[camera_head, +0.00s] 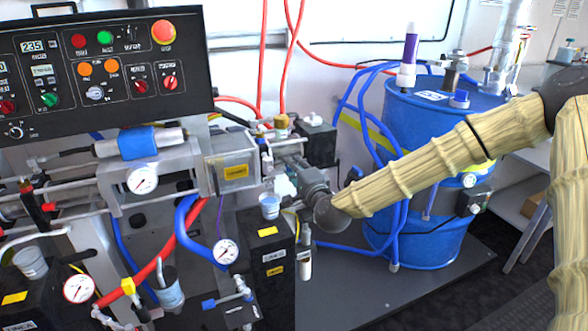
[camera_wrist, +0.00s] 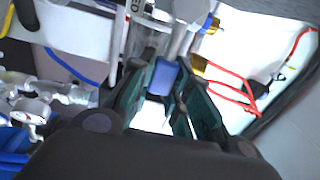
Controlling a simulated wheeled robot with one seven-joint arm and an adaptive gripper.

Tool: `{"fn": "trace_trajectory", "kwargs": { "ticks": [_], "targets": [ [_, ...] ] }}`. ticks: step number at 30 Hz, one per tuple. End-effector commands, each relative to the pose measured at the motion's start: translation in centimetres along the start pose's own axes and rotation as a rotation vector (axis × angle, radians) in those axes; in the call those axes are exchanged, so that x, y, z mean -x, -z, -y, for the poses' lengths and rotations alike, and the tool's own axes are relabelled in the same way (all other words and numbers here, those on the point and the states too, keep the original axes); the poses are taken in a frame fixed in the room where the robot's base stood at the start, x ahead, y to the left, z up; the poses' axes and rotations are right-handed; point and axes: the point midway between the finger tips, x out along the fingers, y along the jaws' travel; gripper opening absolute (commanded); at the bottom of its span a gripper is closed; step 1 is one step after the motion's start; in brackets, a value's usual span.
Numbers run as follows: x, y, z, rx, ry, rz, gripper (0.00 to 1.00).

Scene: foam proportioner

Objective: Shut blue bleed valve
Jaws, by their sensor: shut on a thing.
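My gripper (camera_head: 290,172) reaches left into the machine beside the grey metal block and is partly hidden in the head view. In the wrist view my gripper (camera_wrist: 165,92) has its two dark green fingers closed on either side of a blue handle (camera_wrist: 163,77), which I take to be the blue bleed valve. The handle sits at the end of a light metal stem between the fingertips. In the head view the handle is hidden or too small to tell apart near the fingers.
A black control panel (camera_head: 100,75) hangs at upper left. A pump block with a yellow label (camera_head: 235,171) stands just left of my gripper. A blue drum (camera_head: 425,195) with blue hoses stands at right. Red hoses (camera_head: 291,55) run above. Gauges and another blue-handled valve (camera_head: 212,303) are lower left.

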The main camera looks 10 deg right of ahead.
Motion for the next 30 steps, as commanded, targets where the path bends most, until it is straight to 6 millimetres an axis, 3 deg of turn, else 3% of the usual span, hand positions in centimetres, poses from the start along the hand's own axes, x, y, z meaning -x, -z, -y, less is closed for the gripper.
{"fn": "trace_trajectory", "kwargs": {
  "ticks": [17,18,21,30],
  "targets": [
    [0.03,0.04,-0.34,-0.035,-0.002,-0.001,0.0],
    [0.03,0.05,-0.34,-0.034,-0.002,-0.001,0.22],
    [0.03,0.04,-0.34,-0.034,-0.002,-0.001,0.4],
    [0.04,0.0,-0.26,-0.033,-0.001,0.0,0.41]
  ]
}}
